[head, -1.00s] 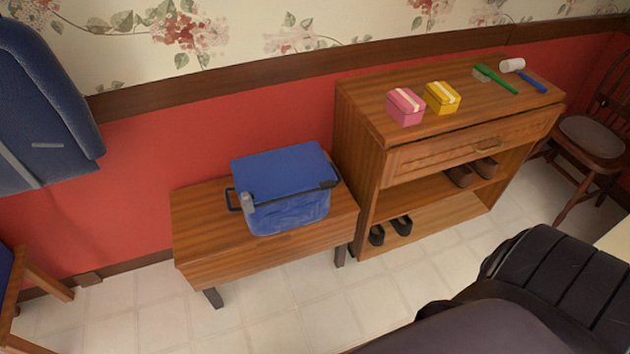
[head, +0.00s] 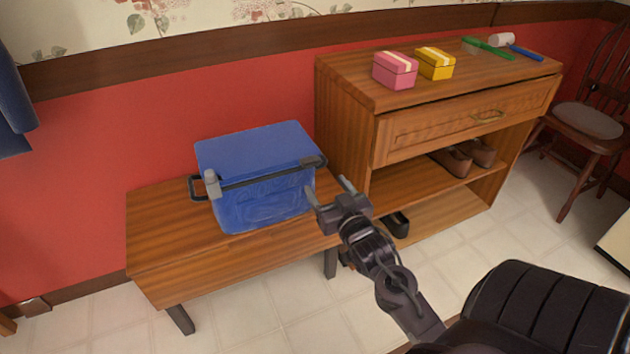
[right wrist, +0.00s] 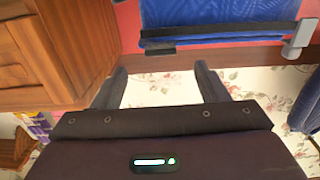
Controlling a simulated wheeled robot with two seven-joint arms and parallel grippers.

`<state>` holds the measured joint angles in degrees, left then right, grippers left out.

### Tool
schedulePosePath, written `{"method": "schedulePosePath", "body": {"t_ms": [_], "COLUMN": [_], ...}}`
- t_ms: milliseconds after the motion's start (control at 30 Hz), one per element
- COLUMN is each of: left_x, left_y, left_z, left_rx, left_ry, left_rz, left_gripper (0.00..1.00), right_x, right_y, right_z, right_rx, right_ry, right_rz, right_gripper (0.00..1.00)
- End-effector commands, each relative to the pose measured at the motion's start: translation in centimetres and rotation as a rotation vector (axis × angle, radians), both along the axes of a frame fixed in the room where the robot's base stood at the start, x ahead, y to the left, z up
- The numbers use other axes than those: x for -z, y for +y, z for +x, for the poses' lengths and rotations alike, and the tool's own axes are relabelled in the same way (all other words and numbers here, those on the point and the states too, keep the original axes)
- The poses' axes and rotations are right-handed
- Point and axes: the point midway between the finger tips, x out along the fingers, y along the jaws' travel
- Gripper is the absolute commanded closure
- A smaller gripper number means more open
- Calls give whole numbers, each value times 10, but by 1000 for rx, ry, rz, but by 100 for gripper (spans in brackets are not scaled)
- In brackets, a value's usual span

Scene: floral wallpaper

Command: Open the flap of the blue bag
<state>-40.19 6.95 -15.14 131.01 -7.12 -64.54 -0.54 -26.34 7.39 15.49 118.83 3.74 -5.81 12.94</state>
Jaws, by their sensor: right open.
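The blue bag (head: 262,200) stands upright on a low wooden bench, with its blue top flap (head: 255,150) lying closed. A dark bar (head: 262,179) runs along the flap's front edge, with a grey piece (head: 212,183) at its left end. My right gripper (head: 328,189) is open and empty, just right of the bag's front and apart from it. In the right wrist view the bag (right wrist: 215,14) shows at the top, beyond the open fingers (right wrist: 160,84). My left gripper is not in view.
The bench (head: 160,230) has bare top left of the bag. A wooden cabinet (head: 345,110) stands close on the right, carrying a pink box (head: 395,70), a yellow box (head: 435,63), a green brush (head: 488,48) and a mallet (head: 515,45). Shoes (head: 452,162) sit on its shelf.

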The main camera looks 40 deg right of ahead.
Motion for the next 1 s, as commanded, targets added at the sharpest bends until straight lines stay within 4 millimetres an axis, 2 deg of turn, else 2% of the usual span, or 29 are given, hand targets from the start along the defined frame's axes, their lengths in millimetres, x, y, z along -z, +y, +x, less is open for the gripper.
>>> {"method": "schedulePosePath", "body": {"t_ms": [500, 667, 900, 1000], "left_x": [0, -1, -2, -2], "left_y": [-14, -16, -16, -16], "left_z": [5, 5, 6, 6], "left_rx": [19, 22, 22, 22], "left_ry": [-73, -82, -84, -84], "left_rz": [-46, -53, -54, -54], "left_gripper": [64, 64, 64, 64], "right_x": [-2, -2, -2, -2], "right_y": [-17, -19, -20, -19], "right_z": [65, 73, 74, 74], "right_rx": [0, 1, 0, 0], "right_ry": [-6, -4, -3, -3], "right_rz": [-2, -2, -2, -2], "right_gripper": [33, 33, 33, 44]}}
